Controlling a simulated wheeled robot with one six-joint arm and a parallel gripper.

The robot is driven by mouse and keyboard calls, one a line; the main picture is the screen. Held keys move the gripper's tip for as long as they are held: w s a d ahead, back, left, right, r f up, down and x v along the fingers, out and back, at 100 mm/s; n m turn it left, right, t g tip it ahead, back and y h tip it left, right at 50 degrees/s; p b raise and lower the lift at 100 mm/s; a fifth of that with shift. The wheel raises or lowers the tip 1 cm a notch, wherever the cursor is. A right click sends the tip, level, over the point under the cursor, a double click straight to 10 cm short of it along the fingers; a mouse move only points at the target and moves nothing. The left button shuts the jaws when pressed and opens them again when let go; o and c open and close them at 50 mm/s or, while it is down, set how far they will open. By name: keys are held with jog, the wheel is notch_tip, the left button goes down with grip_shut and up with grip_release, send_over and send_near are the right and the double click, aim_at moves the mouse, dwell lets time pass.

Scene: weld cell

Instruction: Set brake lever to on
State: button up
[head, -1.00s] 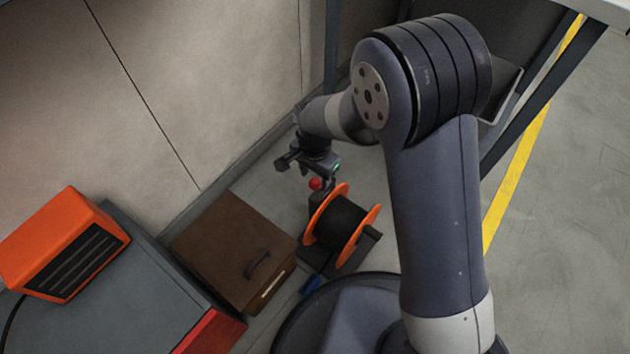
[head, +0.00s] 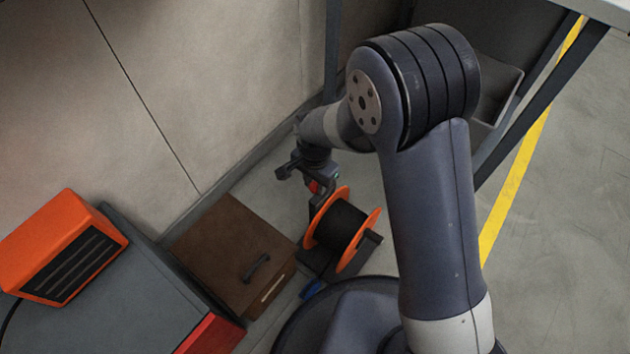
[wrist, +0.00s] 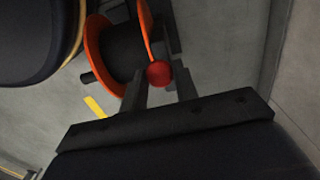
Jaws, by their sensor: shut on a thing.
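The brake lever's red ball knob (wrist: 158,73) sits between the two dark fingers of my gripper (wrist: 160,88) in the wrist view, and the jaws are shut on it. In the head view my gripper (head: 318,187) is low beside the cable reel, and the red knob (head: 314,187) shows only in part beneath it. The cable reel (head: 341,224) has orange flanges and a dark drum on a dark stand; it also shows in the wrist view (wrist: 118,50). The lever's arm is mostly hidden, and any on or off marking cannot be seen.
A brown box with a black handle (head: 232,255) stands left of the reel. An orange heater-like unit (head: 60,245) rests on a grey cabinet (head: 130,300). A wall (head: 200,90) runs behind. Grey table legs (head: 540,100) stand at right. A small blue item (head: 311,289) lies near my base.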

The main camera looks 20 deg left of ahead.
grip_shut()
jog(key=shift+w+r, duration=0.1)
jog(key=shift+w+d+r+g+p, duration=0.25)
jog(key=shift+w+g+p, duration=0.4)
jog(key=shift+p, duration=0.45)
jog(key=shift+w+d+r+g+y+p, duration=0.15)
jog(key=shift+w+g+y+p, duration=0.3)
jog(key=shift+g+p, duration=0.25)
jog(key=shift+w+d+g+p, duration=0.2)
jog(key=shift+w+g+p, duration=0.35)
jog(key=shift+w+g, duration=0.3)
jog(key=g, duration=0.1)
jog(key=w+g, duration=0.1)
jog(key=w+f+y, duration=0.1)
jog(key=shift+w+d+g, duration=0.15)
jog(key=shift+d+g, duration=0.15)
jog(key=shift+g, duration=0.1)
jog(key=shift+w+d+f, duration=0.15)
jog(key=shift+w+f, duration=0.05)
jog(key=shift+w, duration=0.25)
jog(key=shift+w+d+f, duration=0.15)
jog(key=shift+w+f, duration=0.05)
jog(key=shift+w, duration=0.35)
